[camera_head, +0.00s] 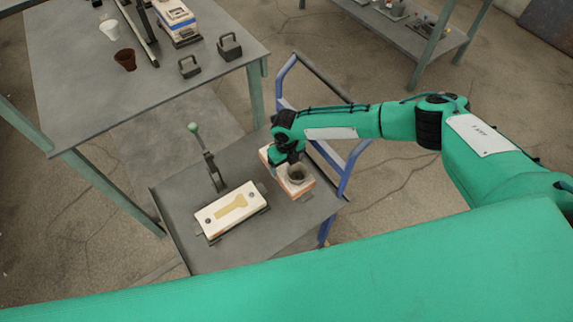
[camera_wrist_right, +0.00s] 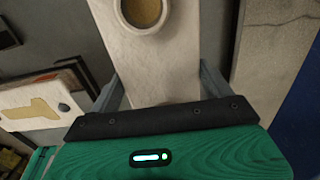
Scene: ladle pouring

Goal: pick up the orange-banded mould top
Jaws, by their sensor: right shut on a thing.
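The orange-banded mould top (camera_head: 304,187) is a pale block with an orange side band and a dark round pouring cup on top. It is over the right part of the small cart in the head view. My right gripper (camera_head: 286,158) is shut on its far end. In the right wrist view the pale mould top (camera_wrist_right: 165,55) runs between the two grey fingers, its round opening at the upper edge. I cannot tell whether it touches the cart. My left gripper is out of view.
A pale mould half (camera_head: 224,214) with a tan key-shaped cavity lies on the grey cart (camera_head: 185,185), left of the mould top. A green-knobbed lever (camera_head: 208,160) stands behind it. Blue rails (camera_head: 352,155) edge the cart's right side. A bigger table (camera_head: 90,85) holds cups and a blue-banded mould (camera_head: 178,22).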

